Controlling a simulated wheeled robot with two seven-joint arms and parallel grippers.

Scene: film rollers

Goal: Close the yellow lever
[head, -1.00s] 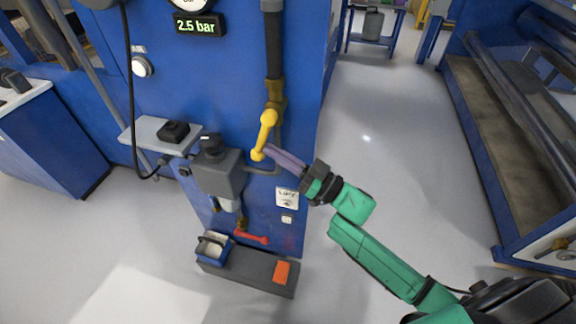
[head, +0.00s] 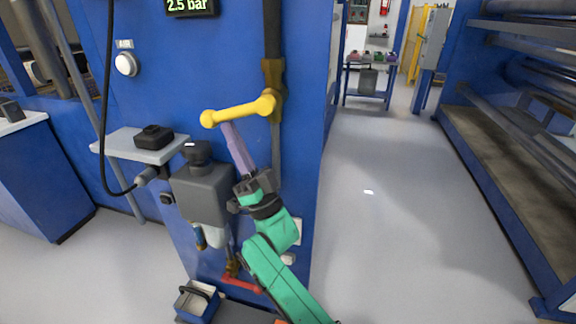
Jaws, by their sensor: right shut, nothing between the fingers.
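The yellow lever (head: 238,111) is on the brass valve (head: 273,78) of the dark vertical pipe, on the blue machine panel. It lies nearly crosswise to the pipe, its knob end to the left and slightly lower. My right gripper (head: 228,130) comes up from below on the green arm. Its purple fingers are shut and empty, with the tips just under the lever near the knob. I cannot tell for sure whether they touch it. My left gripper is not in view.
A grey filter unit (head: 203,190) and a grey shelf (head: 140,146) with a black device stand left of my right arm. A red lever (head: 240,283) is low on the panel, above a small blue bin (head: 198,302). The floor to the right is clear.

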